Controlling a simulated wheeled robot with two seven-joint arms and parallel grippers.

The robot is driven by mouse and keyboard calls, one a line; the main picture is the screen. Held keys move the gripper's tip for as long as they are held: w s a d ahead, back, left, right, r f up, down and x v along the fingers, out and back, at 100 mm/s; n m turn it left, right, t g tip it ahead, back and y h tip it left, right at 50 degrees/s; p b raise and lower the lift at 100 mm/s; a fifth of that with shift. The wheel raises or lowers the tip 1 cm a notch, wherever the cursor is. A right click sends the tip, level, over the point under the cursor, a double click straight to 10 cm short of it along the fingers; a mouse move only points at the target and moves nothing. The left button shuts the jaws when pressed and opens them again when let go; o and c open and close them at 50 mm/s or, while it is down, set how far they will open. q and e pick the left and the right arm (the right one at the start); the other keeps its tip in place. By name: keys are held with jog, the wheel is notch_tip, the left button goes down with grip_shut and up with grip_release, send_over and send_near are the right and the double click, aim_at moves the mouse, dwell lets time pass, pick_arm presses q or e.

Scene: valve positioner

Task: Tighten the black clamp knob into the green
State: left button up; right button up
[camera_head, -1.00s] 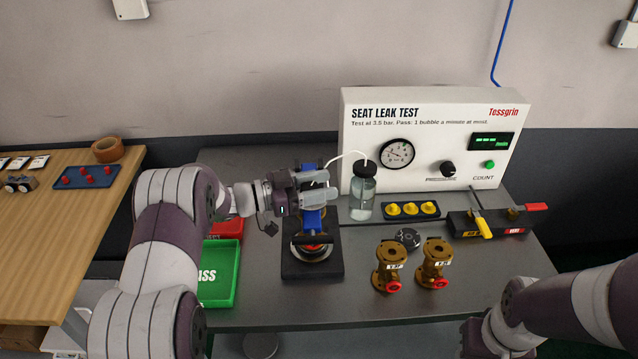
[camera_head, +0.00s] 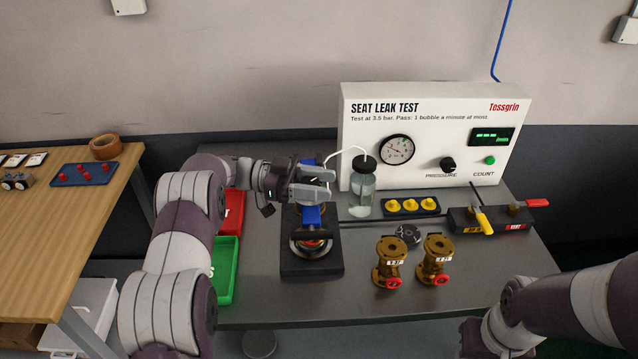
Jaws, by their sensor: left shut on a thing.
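The clamp fixture stands on a black base plate (camera_head: 312,267), with a blue upright (camera_head: 312,216) and a round metal seat at its front. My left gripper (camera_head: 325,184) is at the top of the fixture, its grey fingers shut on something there. The black clamp knob is at the gripper and hidden by the fingers, so I cannot make out its shape or turn. No green mark shows on the clamp. My right arm comes in at the lower right, and its gripper is not in view.
A bottle (camera_head: 363,188) with a white tube stands just right of the gripper, before the test panel (camera_head: 435,125). Two brass valves (camera_head: 390,263) stand right of the fixture. A red tray (camera_head: 233,212) and green tray (camera_head: 226,272) lie left, partly behind my arm.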

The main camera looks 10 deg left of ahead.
pick_arm(q)
jog(key=o, duration=1)
jog(key=a, duration=1.2)
jog(key=shift+s+a, duration=0.2)
jog(key=shift+a, duration=0.1)
